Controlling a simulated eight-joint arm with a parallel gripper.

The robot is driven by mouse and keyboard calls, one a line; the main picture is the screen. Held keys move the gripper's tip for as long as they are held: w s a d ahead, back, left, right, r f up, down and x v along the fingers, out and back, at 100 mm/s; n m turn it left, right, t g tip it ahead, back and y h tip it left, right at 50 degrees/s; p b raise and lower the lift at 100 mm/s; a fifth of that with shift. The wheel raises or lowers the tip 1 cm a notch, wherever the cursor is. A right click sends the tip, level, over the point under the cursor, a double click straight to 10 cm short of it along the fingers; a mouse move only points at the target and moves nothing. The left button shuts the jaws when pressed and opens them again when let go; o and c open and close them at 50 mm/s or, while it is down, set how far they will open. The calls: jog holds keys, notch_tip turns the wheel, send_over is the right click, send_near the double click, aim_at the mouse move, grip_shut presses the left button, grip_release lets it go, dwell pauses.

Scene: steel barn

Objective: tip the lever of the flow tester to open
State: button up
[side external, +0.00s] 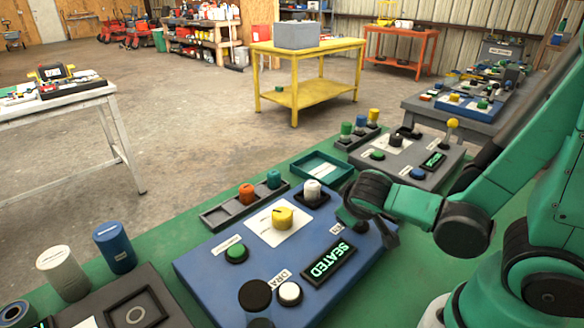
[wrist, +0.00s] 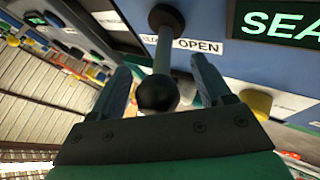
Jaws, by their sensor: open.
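The flow tester appears to be the blue panel (side external: 215,272) with a lit display reading SEATED (side external: 328,263). In the wrist view its lever has a pale shaft (wrist: 163,60) and a black ball end (wrist: 157,93), standing out from a dark round base. The labels beside the base include OPEN (wrist: 200,46), on the right. My gripper (wrist: 161,68) is open, with one finger on each side of the lever; a gap shows on both sides of the ball. In the side view my gripper (side external: 368,212) is over the panel's right edge and mostly hides the lever.
The panel also carries a yellow knob (side external: 282,217), a green button (side external: 236,253) and a white button (side external: 290,292). A teal tray (side external: 321,166) and a grey control box (side external: 385,167) stand behind it. A grey holder with coloured plugs (side external: 222,217) lies along the far edge.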

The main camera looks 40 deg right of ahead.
jog(key=shift+r, duration=0.1)
jog(key=shift+v, duration=2.75)
jog(key=shift+w+a+r+n+g+y, duration=0.25)
jog(key=shift+w+a+n+g+y, duration=0.3)
jog(key=shift+a+n, duration=0.2)
jog(key=shift+w+a+r+n+g+y, duration=0.1)
jog(key=shift+a+n+g+y, duration=0.15)
jog(key=shift+n+y, duration=0.15)
jog(key=shift+w+a+y, duration=0.15)
jog(key=shift+y, duration=0.6)
jog(key=w+r+t+y, duration=0.1)
jog(key=t, duration=0.1)
jog(key=w+r+m+t+y, duration=0.1)
jog(key=y, duration=0.1)
jog(key=shift+a+r+m+t+y, duration=0.2)
jog(key=shift+r+m+t+y, duration=0.1)
jog(key=shift+t, duration=0.1)
